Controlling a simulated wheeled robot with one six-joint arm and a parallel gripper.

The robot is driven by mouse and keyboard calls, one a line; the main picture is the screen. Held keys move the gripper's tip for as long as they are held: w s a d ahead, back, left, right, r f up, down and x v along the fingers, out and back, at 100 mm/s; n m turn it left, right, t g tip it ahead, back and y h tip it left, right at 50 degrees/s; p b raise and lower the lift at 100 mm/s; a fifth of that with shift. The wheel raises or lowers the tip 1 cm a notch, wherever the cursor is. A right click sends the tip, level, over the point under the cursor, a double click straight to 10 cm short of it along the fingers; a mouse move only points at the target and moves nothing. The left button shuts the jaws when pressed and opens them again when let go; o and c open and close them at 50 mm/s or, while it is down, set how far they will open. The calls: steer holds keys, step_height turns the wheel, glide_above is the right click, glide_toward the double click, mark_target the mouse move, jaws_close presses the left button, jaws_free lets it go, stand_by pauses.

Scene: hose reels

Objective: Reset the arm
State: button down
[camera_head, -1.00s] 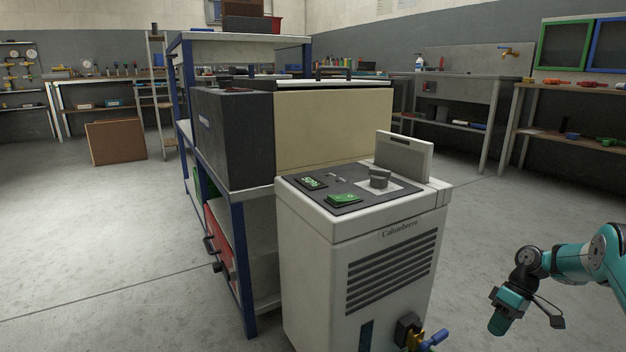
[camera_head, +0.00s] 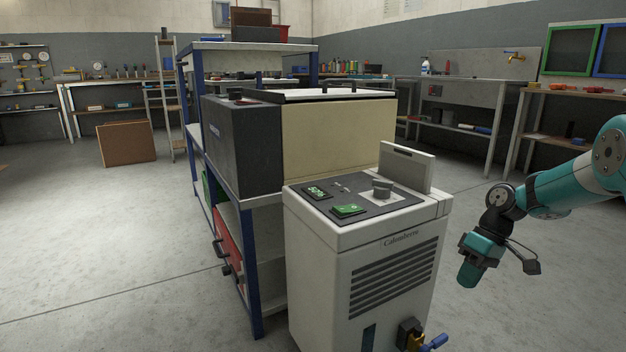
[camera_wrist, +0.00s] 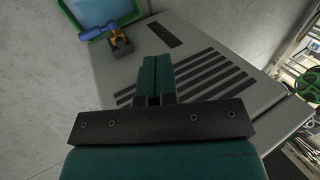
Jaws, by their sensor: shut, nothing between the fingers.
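My gripper (camera_head: 468,274) hangs in the air to the right of the white Calamberro cabinet in the head view, pointing down. It is shut and empty. In the wrist view my gripper (camera_wrist: 157,75) shows its two teal fingers together, in front of the cabinet's vented front. My teal arm comes in from the right edge of the head view.
The white cabinet (camera_head: 385,255) has a green-lit panel on top and a blue-handled tap (camera_head: 433,342) low in front. A blue-framed shelf (camera_head: 250,270) stands behind it. Benches (camera_head: 475,95) line the back. Open floor (camera_head: 110,240) lies at left.

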steer(key=s+a+r+t+p, duration=0.1)
steer(key=s+a+r+p, duration=0.1)
steer(key=s+a+r, duration=0.6)
steer(key=s+a+r+p, duration=0.2)
steer(key=s+a+r, duration=0.3)
steer(key=r, duration=0.6)
steer(key=s+a+r+p, duration=0.2)
steer(key=s+r, duration=0.1)
steer(key=s, duration=0.3)
steer(key=s+a+r+t+p, duration=0.1)
steer(key=s+a+r+p, duration=0.1)
steer(key=s, duration=0.5)
steer(key=s+a+r+p, duration=0.1)
steer(key=s+r+p, duration=0.15)
steer(key=s, duration=0.35)
step_height(320, 180, up, 36)
steer(key=p, duration=3.5)
steer(key=shift+a+r+n+h+p, duration=0.2)
steer(key=shift+r+n+h+p, duration=0.1)
steer(key=shift+n+p, duration=0.1)
